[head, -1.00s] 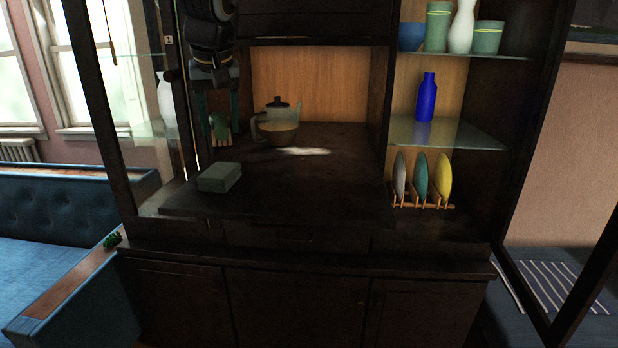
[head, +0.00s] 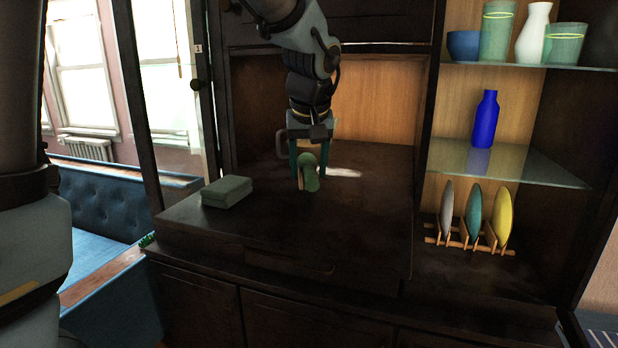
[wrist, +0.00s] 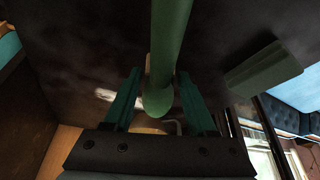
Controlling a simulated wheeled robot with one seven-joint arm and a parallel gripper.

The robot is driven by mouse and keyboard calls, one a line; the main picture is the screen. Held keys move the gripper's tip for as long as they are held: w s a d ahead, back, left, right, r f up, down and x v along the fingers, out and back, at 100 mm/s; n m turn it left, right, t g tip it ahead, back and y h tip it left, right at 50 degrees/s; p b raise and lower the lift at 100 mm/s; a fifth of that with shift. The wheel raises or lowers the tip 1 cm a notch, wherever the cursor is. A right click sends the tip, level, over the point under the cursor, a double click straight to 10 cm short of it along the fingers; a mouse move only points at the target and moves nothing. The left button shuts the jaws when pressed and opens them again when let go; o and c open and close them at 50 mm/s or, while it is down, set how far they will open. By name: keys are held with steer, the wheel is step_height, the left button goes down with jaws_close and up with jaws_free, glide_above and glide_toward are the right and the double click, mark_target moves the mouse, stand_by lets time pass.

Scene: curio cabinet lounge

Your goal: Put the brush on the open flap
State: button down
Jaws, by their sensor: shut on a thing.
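The green brush (head: 311,181) is gripped between the two green fingers of my gripper (head: 309,168), in front of the cabinet's niche. In the wrist view the brush (wrist: 170,40) shows as a rounded green bar running from between the fingertips (wrist: 158,88) to the top edge. The open flap (head: 300,232) is the dark wooden board folded down level in front of the niche. The brush is over the rear part of this dark surface; I cannot tell whether it touches it.
A grey-green box (head: 227,191) lies on the flap's left part; it also shows in the wrist view (wrist: 265,68). Right are a plate rack (head: 470,243), a glass shelf (head: 500,163) and a blue bottle (head: 485,118). The flap's front middle and right are clear.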

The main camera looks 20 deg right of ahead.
steer(key=shift+f, duration=1.35)
steer(key=shift+f, duration=0.2)
steer(key=shift+c, duration=1)
jaws_free()
steer(key=shift+r, duration=0.1)
steer(key=shift+r, duration=0.4)
steer(key=b+v, duration=0.1)
steer(key=v, duration=1)
steer(key=shift+s+a+r, duration=0.1)
steer(key=shift+r, duration=0.15)
